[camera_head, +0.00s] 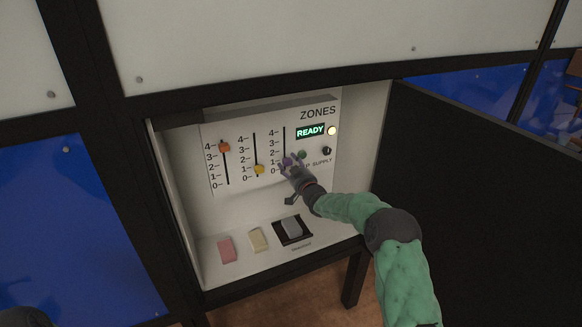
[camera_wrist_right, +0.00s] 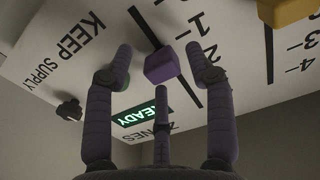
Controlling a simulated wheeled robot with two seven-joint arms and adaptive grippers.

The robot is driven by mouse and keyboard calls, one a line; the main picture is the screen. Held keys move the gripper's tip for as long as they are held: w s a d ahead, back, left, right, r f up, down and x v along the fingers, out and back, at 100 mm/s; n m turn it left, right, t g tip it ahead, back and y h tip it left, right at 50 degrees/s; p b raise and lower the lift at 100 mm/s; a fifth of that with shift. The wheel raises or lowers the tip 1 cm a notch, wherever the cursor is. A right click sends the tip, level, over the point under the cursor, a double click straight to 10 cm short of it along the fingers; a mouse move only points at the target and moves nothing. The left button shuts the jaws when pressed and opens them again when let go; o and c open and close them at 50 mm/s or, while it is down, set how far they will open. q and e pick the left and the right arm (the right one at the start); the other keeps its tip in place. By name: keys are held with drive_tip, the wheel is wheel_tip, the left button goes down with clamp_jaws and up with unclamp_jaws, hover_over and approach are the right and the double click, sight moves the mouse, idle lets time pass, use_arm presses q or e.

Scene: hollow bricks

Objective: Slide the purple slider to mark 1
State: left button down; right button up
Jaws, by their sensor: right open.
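The purple slider (camera_wrist_right: 161,66) sits on the rightmost of three vertical slots on the white ZONES panel (camera_head: 235,185). In the head view it is largely hidden by my right gripper (camera_head: 287,163), low on its scale around marks 1 and 2; its exact mark cannot be told. In the wrist view, which sees the panel upside down, my right gripper (camera_wrist_right: 160,72) has its fingers spread on both sides of the slider, with a third finger below it in the picture. The fingers look apart from the slider. My left gripper is not in view.
An orange slider (camera_head: 224,146) is near mark 4 and a yellow slider (camera_head: 259,170) near the low end. A black knob (camera_head: 327,151) and lit READY display (camera_head: 310,132) are close by. An open dark door (camera_head: 470,190) is right.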

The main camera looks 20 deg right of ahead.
drive_tip(key=shift+s, duration=0.1)
drive_tip(key=s, duration=1.1)
drive_tip(key=shift+s+d, duration=0.2)
drive_tip(key=shift+s, duration=0.2)
drive_tip(key=s+a+f+m+g+y, duration=0.1)
drive_tip(key=s+a+f+g, duration=0.3)
drive_tip(key=f, duration=0.5)
drive_tip(key=s+a+f+g+p, duration=0.1)
drive_tip(key=s+a+f+g, duration=0.1)
drive_tip(key=s+a+f, duration=0.55)
drive_tip(key=s+a+f+m+g+y, duration=0.1)
drive_tip(key=s+a+f+g, duration=0.2)
drive_tip(key=f, duration=0.8)
drive_tip(key=s+a+f+g, duration=0.3)
drive_tip(key=s, duration=0.5)
drive_tip(key=s+a+f+g+y, duration=0.1)
drive_tip(key=s+a+f+g, duration=0.1)
drive_tip(key=s, duration=0.7)
drive_tip(key=s+a+f+g+p, duration=0.1)
drive_tip(key=s+a+f+g, duration=0.2)
drive_tip(key=s, duration=0.6)
drive_tip(key=a+f, duration=0.2)
drive_tip(key=shift+a+m+g, duration=0.3)
drive_tip(key=shift+a+m, duration=0.05)
drive_tip(key=shift+m, duration=0.05)
